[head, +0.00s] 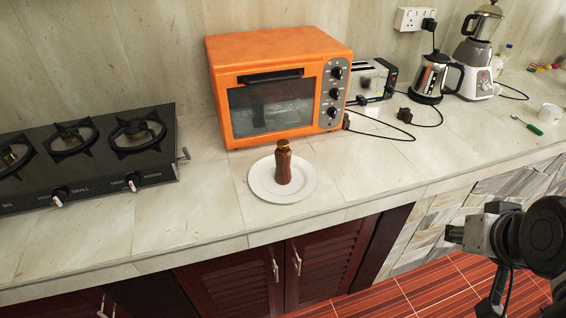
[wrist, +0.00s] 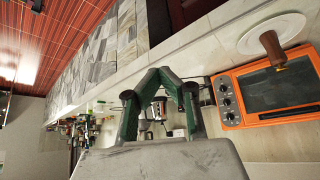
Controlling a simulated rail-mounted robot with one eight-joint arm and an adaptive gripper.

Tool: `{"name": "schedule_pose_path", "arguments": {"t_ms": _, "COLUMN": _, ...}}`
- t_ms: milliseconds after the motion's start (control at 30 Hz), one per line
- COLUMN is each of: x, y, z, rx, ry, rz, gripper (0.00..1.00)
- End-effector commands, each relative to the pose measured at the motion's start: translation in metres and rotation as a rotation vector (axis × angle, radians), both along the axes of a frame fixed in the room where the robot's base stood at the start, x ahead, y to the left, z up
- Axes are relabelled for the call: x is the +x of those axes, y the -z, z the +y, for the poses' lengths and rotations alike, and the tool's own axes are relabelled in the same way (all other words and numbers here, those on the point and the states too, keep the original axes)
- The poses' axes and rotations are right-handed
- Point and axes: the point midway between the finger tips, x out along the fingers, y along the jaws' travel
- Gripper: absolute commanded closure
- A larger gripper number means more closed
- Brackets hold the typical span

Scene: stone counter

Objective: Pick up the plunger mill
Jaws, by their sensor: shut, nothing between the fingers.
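The plunger mill (head: 283,165) is a brown wooden pepper mill with a gold-coloured top. It stands upright on a white plate (head: 258,190) on the counter in front of the orange oven. In the wrist view the mill (wrist: 272,46) and the plate (wrist: 255,37) show at the upper right, turned sideways. My gripper (wrist: 160,74) has dark green fingers that meet at their tips, with nothing between them. It is well apart from the mill. In the head view my arm is at the right edge, in front of the counter.
An orange oven (head: 275,65) stands just behind the plate. A black gas stove (head: 85,150) is at the left. A toaster (head: 370,78), a kettle (head: 430,78) and a blender (head: 478,60) stand at the back right, with cables on the counter. Counter beside the plate is clear.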

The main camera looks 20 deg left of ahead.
Motion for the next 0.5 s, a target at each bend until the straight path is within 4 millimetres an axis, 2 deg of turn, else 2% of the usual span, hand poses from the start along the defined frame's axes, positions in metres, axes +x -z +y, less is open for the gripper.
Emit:
{"name": "schedule_pose_path", "arguments": {"t_ms": 333, "x": 0.0000, "y": 0.0000, "z": 0.0000, "rx": 0.000, "ry": 0.000, "rz": 0.000, "gripper": 0.99}}
{"name": "schedule_pose_path", "arguments": {"t_ms": 500, "x": 0.0001, "y": -0.0001, "z": 0.0000, "rx": 0.000, "ry": 0.000, "rz": 0.000, "gripper": 0.76}}
